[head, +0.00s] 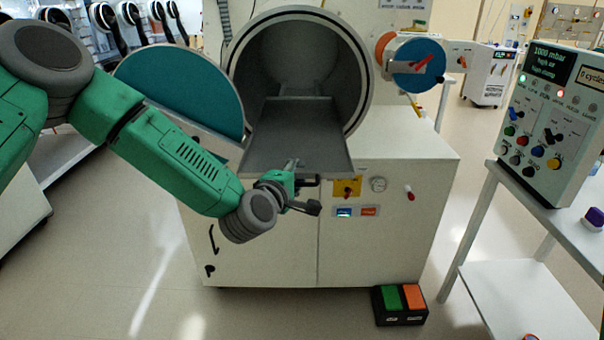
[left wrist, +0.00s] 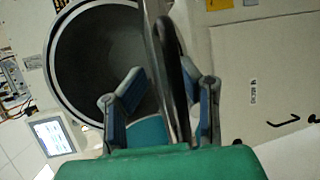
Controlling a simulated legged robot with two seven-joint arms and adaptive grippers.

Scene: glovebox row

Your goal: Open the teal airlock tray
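The airlock is a round grey chamber (head: 300,60) with its teal door (head: 185,92) swung open to the left. The flat grey tray (head: 297,140) extends out of the chamber toward me. My left gripper (head: 306,194) is at the tray's front edge. In the left wrist view the left gripper (left wrist: 168,100) has its fingers apart, with the tray's thin edge (left wrist: 153,60) and a dark handle bar (left wrist: 178,65) between them. A gap shows on the left-finger side; contact on the right is unclear. My right gripper is not in view.
A green and orange foot pedal (head: 400,303) lies on the floor. A control box (head: 553,125) stands on a white side table at right.

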